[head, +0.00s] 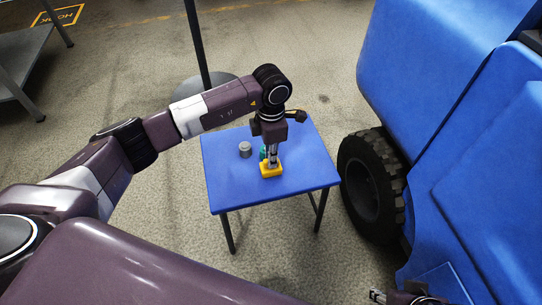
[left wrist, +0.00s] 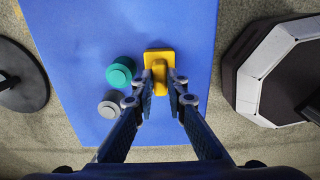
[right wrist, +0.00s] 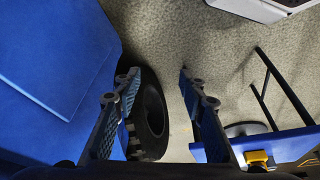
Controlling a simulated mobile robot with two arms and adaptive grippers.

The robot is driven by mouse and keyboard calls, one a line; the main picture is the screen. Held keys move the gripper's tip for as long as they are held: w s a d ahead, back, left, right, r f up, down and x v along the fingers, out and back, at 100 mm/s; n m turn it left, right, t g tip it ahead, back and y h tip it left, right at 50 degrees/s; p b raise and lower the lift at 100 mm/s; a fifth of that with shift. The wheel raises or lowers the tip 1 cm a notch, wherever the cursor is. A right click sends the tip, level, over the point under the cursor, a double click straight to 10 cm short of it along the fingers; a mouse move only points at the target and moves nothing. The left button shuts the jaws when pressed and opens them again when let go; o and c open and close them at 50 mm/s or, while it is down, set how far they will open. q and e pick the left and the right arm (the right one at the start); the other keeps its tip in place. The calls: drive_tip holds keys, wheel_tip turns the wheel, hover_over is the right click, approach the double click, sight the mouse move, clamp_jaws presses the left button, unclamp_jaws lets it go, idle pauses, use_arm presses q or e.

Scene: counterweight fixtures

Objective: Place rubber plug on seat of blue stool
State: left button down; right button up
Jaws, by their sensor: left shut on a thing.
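The blue stool (head: 225,175) stands in the middle of the head view, its flat seat also showing in the left wrist view (left wrist: 95,30). My left gripper (head: 271,160) points down over the seat, shut on a yellow block with a raised grip (head: 272,171). The block (left wrist: 158,56) is at the seat, but I cannot tell whether it touches it. A teal round piece (left wrist: 121,72) and a grey round piece (head: 245,149) stand beside it on the seat. I cannot tell which piece is the rubber plug. My right gripper (right wrist: 160,74) is open and empty, away from the stool.
A large blue machine (head: 460,110) with a black tyre (head: 370,180) stands close to the stool's right. A dark post on a round base (head: 205,85) stands behind the stool. A grey metal shelf (head: 20,55) is at the far left. Bare seat lies around the pieces.

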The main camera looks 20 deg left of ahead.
use_arm(q)
drive_tip(key=shift+f, duration=0.1)
use_arm(e)
drive_tip(key=shift+w, duration=0.25)
use_arm(q)
drive_tip(key=c, duration=1.9)
unclamp_jaws()
drive_tip(key=shift+c, duration=0.2)
use_arm(e)
drive_tip(key=shift+w+a+r, duration=0.1)
